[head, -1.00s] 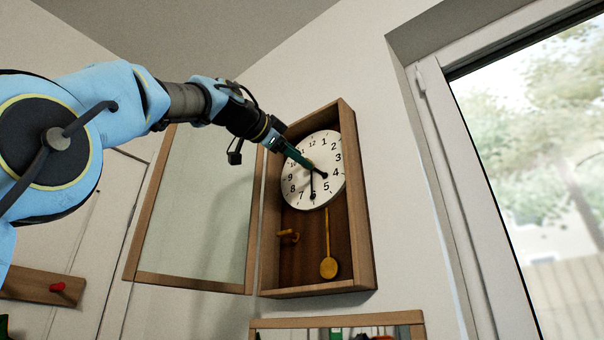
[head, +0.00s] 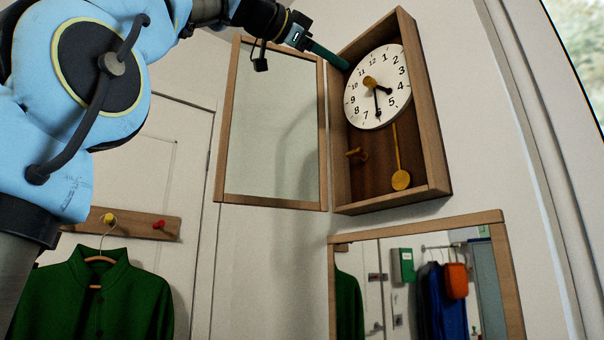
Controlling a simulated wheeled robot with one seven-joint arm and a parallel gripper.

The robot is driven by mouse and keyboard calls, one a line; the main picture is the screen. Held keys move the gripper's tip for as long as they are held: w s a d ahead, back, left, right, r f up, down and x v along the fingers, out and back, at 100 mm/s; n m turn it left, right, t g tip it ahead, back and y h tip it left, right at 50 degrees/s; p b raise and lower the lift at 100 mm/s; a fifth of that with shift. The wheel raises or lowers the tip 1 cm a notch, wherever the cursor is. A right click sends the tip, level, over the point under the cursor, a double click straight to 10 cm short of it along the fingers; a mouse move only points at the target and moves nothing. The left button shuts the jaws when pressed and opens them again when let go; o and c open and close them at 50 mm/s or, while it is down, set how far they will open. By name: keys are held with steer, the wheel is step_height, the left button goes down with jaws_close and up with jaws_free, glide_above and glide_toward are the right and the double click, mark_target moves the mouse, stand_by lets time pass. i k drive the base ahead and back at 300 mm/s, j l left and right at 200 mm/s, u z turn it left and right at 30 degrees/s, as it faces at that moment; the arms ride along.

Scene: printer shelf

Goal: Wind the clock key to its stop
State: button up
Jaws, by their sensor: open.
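The wall clock (head: 432,130) is a wooden case with a white dial (head: 391,68) and black hands. A brass key-like piece (head: 370,82) sticks out near the middle of the dial; its exact turn is too small to tell. Another brass piece (head: 357,154) projects inside the case at lower left; I cannot tell whether it is a hook or a key. A brass pendulum (head: 401,180) hangs below the dial. My gripper (head: 345,66) is open, its teal fingers seen nearly edge-on at the case's upper left side, apart from the brass piece on the dial.
The clock's glazed door (head: 322,140) stands open to the left of the case. A wood-framed mirror (head: 502,270) is below the clock. A peg rail (head: 130,222) with a green shirt (head: 95,295) is at lower left. A window is at right.

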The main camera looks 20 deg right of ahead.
mark_target(364, 156)
steer(key=k+j, duration=0.1)
steer(key=j, duration=0.85)
steer(key=k+j, duration=0.15)
steer(key=j, duration=0.35)
